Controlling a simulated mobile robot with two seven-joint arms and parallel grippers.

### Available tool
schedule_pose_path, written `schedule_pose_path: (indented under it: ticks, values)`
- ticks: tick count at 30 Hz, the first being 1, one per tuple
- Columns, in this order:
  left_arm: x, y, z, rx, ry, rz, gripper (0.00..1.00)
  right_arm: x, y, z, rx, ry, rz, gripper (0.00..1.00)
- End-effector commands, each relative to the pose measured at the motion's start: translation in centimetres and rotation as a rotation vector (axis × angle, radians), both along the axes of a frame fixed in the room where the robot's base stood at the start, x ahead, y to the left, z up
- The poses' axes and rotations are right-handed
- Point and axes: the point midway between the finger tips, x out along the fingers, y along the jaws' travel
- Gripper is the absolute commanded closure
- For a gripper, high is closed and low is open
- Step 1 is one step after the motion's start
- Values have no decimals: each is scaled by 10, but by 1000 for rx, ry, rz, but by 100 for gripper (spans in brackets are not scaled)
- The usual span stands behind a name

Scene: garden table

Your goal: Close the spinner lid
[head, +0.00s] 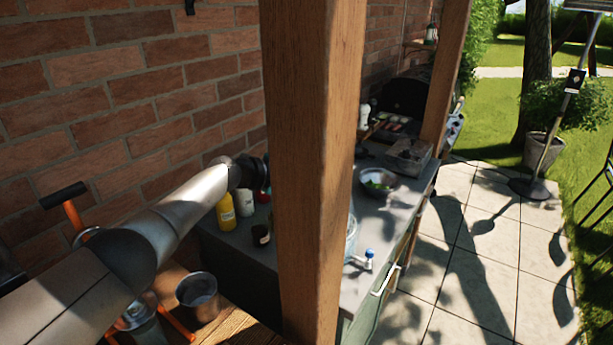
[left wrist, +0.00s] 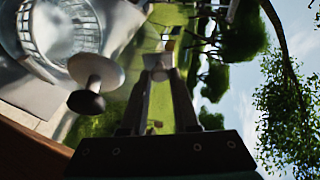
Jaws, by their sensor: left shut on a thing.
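The clear spinner (head: 351,236) stands on the grey counter, mostly hidden behind the wooden post. A white and blue knob (head: 368,256) shows beside it at the counter's right edge. In the left wrist view the spinner's round, ribbed bowl (left wrist: 62,30) is at upper left, and a white knob with a dark end (left wrist: 94,76) stands out in front of it. My left gripper (left wrist: 160,78) is shut on a small pale thing (left wrist: 158,62) at its fingertips. I cannot tell whether this is part of the spinner lid. In the head view the post hides the fingers.
The thick wooden post (head: 315,150) blocks the middle of the head view. A yellow bottle (head: 226,212), a dark jar (head: 261,235) and a metal bowl (head: 378,181) stand on the counter (head: 355,285). The brick wall (head: 130,90) is behind.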

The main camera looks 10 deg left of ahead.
Motion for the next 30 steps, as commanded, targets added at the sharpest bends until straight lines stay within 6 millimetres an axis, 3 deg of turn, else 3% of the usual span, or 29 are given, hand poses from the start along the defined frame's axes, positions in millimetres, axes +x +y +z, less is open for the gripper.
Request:
schedule_pose_path:
  ticks: [22, 23, 30]
  values:
    - [7, -3, 0, 14, 35, 0, 100, 0, 0, -2, 0, 0, 0, 100]
    - [7, -3, 0, 14, 35, 0, 70, 0, 0, -2, 0, 0, 0, 100]
    - [7, -3, 0, 14, 35, 0, 43, 0, 0, -2, 0, 0, 0, 100]
